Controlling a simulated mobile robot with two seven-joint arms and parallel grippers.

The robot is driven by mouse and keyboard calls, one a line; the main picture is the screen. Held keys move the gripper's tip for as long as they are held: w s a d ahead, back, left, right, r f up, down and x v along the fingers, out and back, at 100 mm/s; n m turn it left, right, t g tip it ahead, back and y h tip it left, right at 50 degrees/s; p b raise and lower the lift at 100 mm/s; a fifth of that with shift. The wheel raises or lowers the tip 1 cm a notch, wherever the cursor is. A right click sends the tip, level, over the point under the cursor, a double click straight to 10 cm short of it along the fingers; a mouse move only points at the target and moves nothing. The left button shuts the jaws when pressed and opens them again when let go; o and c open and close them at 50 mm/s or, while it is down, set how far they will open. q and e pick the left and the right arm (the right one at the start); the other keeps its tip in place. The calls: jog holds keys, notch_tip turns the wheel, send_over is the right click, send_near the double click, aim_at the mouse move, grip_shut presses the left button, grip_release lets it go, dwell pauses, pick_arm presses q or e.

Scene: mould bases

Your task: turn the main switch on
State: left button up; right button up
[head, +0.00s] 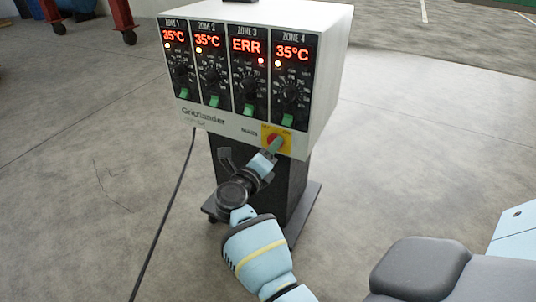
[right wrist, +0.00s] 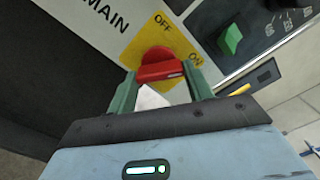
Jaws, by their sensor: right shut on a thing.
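The main switch is a red knob (right wrist: 160,70) on a yellow plate (head: 284,131) at the lower right of the controller's front. The plate is marked OFF and ON, with "MAIN" beside it. My right gripper (head: 272,145) reaches the knob from below. In the right wrist view its green fingers (right wrist: 160,88) stand on either side of the knob, shut on it. The knob's right end, with a small pale mark, lies near the word ON. My left gripper is not in view.
The white controller box (head: 330,75) stands on a dark pedestal (head: 290,185). Its lit displays read 35°C in zones 1, 2 and 4 and ERR in zone 3 (head: 246,45). Green knobs sit below. A black cable (head: 165,225) runs down to the floor. Open floor lies on both sides.

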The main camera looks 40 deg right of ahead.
jog(key=shift+f+m+b, duration=0.15)
jog(key=shift+m+b, duration=0.35)
jog(key=shift+m, duration=0.6)
jog(key=o, duration=1)
